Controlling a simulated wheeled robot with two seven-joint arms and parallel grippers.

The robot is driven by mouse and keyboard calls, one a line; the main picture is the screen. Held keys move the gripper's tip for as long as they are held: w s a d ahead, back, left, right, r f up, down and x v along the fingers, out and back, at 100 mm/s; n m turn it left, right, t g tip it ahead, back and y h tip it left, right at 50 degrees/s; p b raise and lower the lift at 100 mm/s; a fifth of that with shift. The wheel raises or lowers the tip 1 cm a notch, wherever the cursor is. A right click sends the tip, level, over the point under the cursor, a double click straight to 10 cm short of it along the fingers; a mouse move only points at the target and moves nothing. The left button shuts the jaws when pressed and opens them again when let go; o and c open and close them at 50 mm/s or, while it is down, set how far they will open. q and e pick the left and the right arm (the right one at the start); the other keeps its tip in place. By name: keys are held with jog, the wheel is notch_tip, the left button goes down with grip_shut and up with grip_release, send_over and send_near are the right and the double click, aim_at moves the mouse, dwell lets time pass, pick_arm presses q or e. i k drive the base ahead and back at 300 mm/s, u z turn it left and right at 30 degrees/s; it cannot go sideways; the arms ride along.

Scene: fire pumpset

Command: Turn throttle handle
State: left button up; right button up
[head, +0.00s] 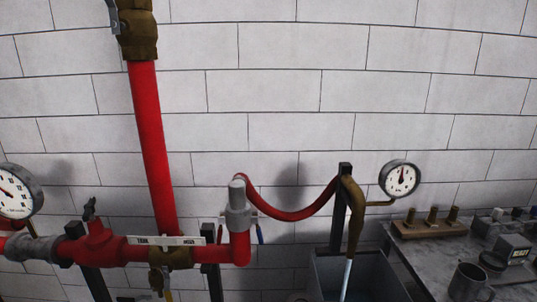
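Neither of my grippers shows in the head view. Several parts on the red pipework could be the throttle handle, and I cannot tell which one is. A small dark handle (90,208) stands on the red valve body at the lower left. A grey lever (113,16) sits beside the brass valve (138,35) at the top of the vertical red pipe (150,150). A pale plate (166,241) with dark marks lies along the horizontal pipe, above a brass fitting (160,281) cut off by the lower edge.
A round gauge (14,191) is at the left edge, another (399,179) at the right. A red hose (295,214) runs to a brass nozzle (354,212) with a pale stream or rod below, over a grey tank (380,280). A cluttered grey bench (425,262) is at right.

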aim_at(89, 208)
jog(key=u, duration=1.15)
jog(key=i, duration=0.4)
jog(key=z, duration=1.15)
